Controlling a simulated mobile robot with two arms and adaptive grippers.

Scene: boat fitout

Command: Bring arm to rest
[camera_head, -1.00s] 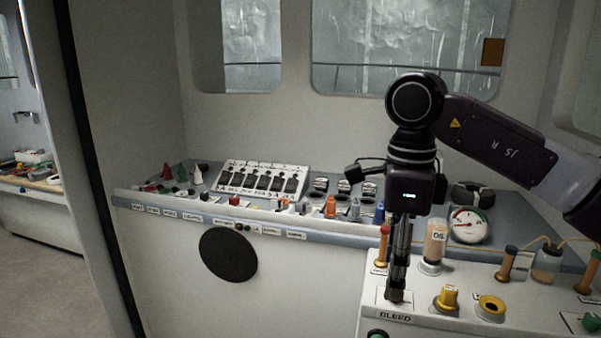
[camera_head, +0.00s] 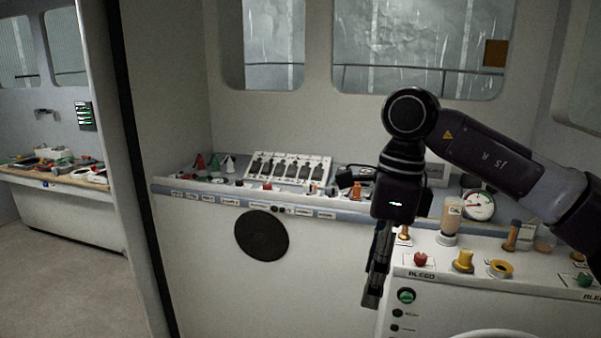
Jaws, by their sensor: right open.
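My right arm comes in from the right edge, its dark links bent at a round joint. My right gripper (camera_head: 372,298) points down, with its fingers seen nearly edge-on. It hangs in front of the left side of the white bleed panel (camera_head: 462,304) and appears to hold nothing. A red knob (camera_head: 420,258) on the panel's top shows to the right of the fingers. My left gripper is out of view.
A console with a blue edge (camera_head: 330,207) runs along the wall, carrying a rack of dark pieces (camera_head: 286,168) and small coloured parts. An oil bottle (camera_head: 451,214), a gauge (camera_head: 478,204) and yellow fittings (camera_head: 463,262) stand at right. Open floor (camera_head: 75,270) lies at left.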

